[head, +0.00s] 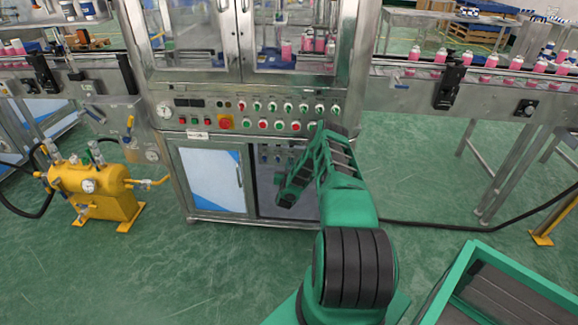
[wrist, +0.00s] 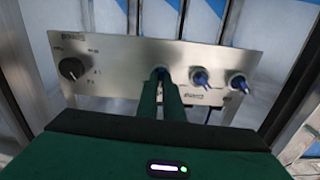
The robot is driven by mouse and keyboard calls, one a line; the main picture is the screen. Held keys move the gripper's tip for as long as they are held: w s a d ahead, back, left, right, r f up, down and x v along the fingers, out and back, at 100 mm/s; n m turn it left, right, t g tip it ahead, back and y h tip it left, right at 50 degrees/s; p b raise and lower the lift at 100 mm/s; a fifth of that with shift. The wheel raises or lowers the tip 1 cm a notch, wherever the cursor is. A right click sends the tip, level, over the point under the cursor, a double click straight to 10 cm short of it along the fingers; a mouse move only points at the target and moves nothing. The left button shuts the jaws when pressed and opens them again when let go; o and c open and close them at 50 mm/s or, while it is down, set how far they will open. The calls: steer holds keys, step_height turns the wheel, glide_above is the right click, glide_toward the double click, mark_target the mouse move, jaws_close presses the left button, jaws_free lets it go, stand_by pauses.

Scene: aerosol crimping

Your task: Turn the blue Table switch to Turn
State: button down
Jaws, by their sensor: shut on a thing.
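In the wrist view a silver metal panel (wrist: 125,62) carries a row of three blue switches. My gripper (wrist: 168,84) has its two green fingers close together on the leftmost blue switch (wrist: 159,71), and they hide most of it. The middle blue switch (wrist: 200,78) and the right blue switch (wrist: 239,83) are free, their handles pointing down and to the right. The small labels are too blurred to read, so I cannot tell the held switch's name or setting. In the head view my arm reaches into the open lower cabinet, and its contact with the switch cannot be made out.
A black round knob (wrist: 71,68) sits left on the panel. Above the cabinet is a button panel with a red emergency stop (head: 225,122). A cabinet door (head: 212,178) stands left of my arm. A yellow tank (head: 92,190) is at left, a green crate (head: 455,285) at right.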

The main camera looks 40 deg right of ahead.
steer(key=shift+s+f+m, duration=0.1)
steer(key=shift+f+m, duration=0.05)
steer(key=shift+m, duration=1.95)
steer(key=shift+s+f+m, duration=0.1)
steer(key=shift+m, duration=2)
steer(key=c, duration=1.9)
jaws_free()
steer(key=shift+d, duration=0.1)
steer(key=shift+r, duration=0.1)
steer(key=v, duration=1.1)
steer(key=shift+w, duration=0.15)
